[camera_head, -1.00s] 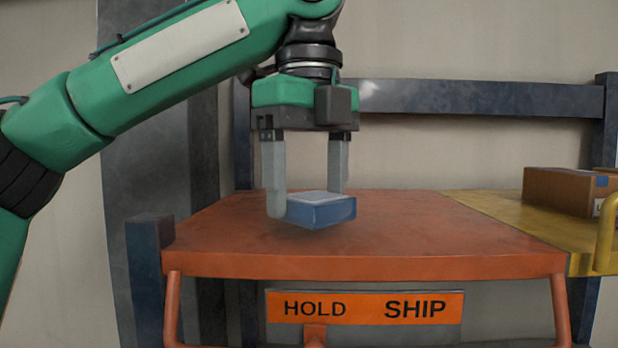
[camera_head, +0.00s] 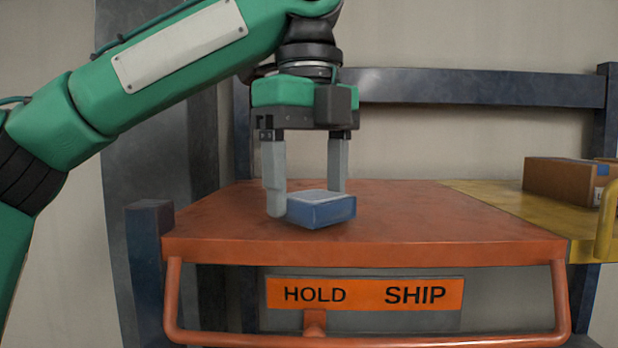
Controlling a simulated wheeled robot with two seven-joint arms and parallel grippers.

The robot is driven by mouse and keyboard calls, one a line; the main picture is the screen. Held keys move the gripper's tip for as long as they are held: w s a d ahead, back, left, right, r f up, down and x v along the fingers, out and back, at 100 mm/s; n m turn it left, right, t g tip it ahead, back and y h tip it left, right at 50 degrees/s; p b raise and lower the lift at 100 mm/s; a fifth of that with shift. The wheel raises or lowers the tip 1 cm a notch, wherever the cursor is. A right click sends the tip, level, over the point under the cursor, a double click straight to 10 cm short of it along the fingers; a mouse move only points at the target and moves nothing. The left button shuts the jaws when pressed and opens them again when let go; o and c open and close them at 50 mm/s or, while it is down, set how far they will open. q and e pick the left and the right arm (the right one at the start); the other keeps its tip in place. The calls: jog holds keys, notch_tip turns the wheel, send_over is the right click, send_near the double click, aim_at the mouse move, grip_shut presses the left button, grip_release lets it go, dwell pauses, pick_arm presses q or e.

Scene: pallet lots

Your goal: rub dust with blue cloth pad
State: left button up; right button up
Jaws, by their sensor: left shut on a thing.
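My left gripper (camera_head: 308,205) points straight down over the orange tabletop (camera_head: 420,222), its two grey fingers shut on the blue cloth pad (camera_head: 322,213). The pad is a small blue block with a paler top. It is low at the tabletop, left of its middle; I cannot tell whether it touches the surface. I cannot make out any distinct dust patch on the orange surface. My right gripper is not in view.
A yellow surface (camera_head: 500,205) adjoins the orange one on the right, with a cardboard box (camera_head: 560,181) on it. A dark blue rail (camera_head: 480,88) runs behind. An orange sign (camera_head: 365,294) reading HOLD SHIP hangs below the front edge, above an orange bar (camera_head: 370,338).

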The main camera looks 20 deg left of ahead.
pick_arm(q)
jog(key=shift+f, duration=0.4)
